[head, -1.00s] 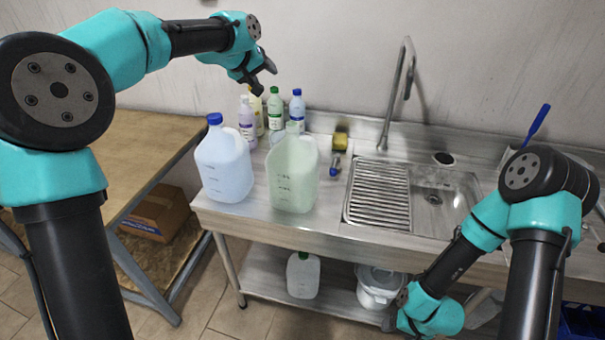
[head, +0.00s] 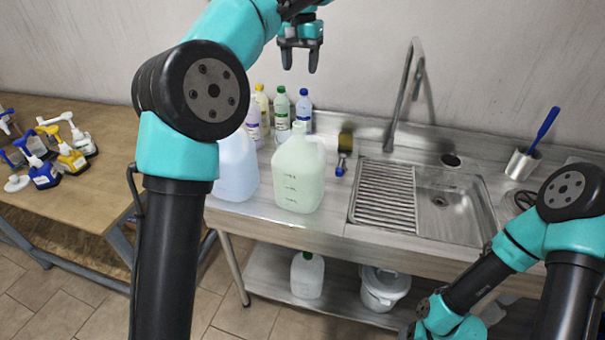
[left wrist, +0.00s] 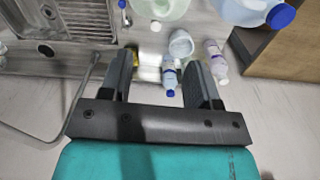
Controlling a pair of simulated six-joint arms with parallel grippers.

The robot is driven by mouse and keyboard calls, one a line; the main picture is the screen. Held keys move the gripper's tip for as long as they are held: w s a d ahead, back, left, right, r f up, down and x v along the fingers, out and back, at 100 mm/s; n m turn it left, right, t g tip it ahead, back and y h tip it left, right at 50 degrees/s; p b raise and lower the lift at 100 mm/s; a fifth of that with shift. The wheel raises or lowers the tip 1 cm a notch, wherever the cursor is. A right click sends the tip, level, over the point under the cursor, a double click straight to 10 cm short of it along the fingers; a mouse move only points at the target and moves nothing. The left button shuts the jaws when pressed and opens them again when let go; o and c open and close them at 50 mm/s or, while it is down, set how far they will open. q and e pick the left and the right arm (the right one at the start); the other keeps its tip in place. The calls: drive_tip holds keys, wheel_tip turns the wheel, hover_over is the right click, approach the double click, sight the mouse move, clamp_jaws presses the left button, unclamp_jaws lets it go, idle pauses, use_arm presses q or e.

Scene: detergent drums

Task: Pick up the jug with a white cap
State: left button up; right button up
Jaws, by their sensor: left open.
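The pale green jug (head: 299,178) stands upright on the steel counter. Its pale cap looks white in the left wrist view, where the jug (left wrist: 160,8) is at the top edge, partly cut off. My left gripper (head: 300,62) is open and empty, above and behind the jug near the wall. In the left wrist view its fingers (left wrist: 160,60) are spread, with small bottles beyond and between them. A bluish jug (head: 238,172) stands left of the green one, partly hidden by my left arm; its blue cap shows in the left wrist view. My right gripper (head: 425,327) is low at the bottom edge, its fingers unclear.
Several small bottles (head: 281,112) stand behind the jugs. A sink (head: 440,200) with a tall faucet (head: 403,95) lies to the right. A jug (head: 306,276) and a white bucket (head: 383,288) sit on the lower shelf.

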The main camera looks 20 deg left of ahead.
use_arm(q)
drive_tip(key=shift+f, duration=0.1)
wheel_tip(320, 180, down, 12)
drive_tip(key=shift+r, duration=0.15)
idle(0.6)
drive_tip(key=shift+f, duration=0.25)
drive_tip(key=shift+s+d+f, duration=0.1)
drive_tip(key=shift+f, duration=2.4)
drive_tip(key=shift+c, duration=0.4)
clamp_jaws()
